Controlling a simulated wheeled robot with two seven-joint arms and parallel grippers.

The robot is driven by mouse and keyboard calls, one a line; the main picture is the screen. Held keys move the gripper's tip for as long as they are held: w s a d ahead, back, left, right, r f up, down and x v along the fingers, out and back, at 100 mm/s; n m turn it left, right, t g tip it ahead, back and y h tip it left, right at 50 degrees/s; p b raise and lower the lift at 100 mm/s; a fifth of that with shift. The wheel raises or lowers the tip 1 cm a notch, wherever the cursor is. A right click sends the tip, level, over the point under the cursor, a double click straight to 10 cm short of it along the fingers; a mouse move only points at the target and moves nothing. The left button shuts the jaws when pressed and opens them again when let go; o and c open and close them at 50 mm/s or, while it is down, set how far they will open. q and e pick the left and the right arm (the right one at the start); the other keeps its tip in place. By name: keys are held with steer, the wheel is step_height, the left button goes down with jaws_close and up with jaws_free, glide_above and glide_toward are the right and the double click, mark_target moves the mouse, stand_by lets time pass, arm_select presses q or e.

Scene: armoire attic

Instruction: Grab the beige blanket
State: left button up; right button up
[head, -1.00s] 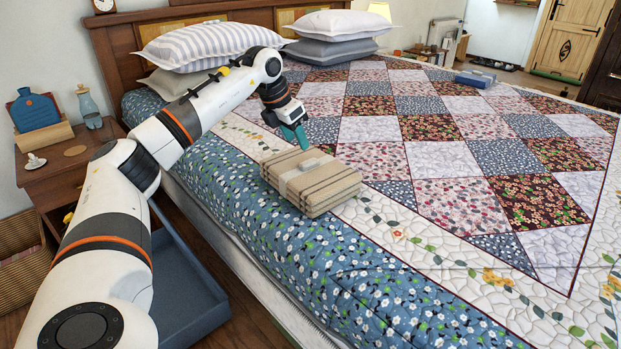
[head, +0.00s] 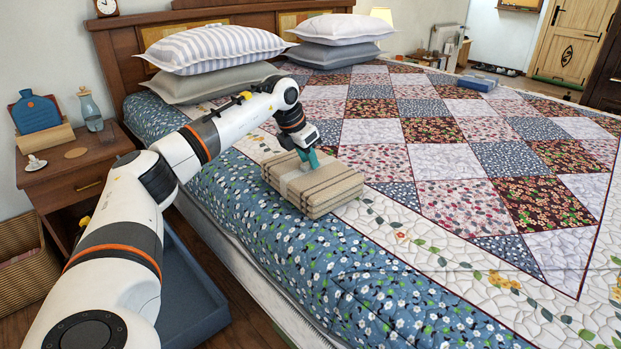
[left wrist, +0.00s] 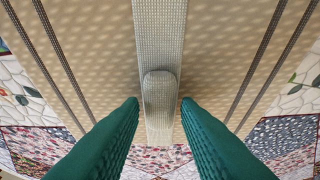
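The beige blanket (head: 318,188) lies folded on the near left edge of the bed, with dark stripes and a pale band around it. My left gripper (head: 308,160) reaches down over the top of the blanket from behind. In the left wrist view, the blanket (left wrist: 225,60) fills the upper part, and its pale band has a raised tab (left wrist: 160,95). The green fingers of my left gripper (left wrist: 160,112) are apart, one on each side of the tab, with gaps between them and it. My right gripper is not in view.
The bed (head: 440,190) has a patchwork quilt with wide free room right of the blanket. Striped and grey pillows (head: 215,48) lie at the headboard. A blue folded item (head: 477,82) lies far back. A nightstand (head: 80,172) and a blue bin (head: 190,285) stand left of the bed.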

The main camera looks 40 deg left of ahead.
arm_select(q)
jaws_close()
steer(key=shift+r, duration=0.1)
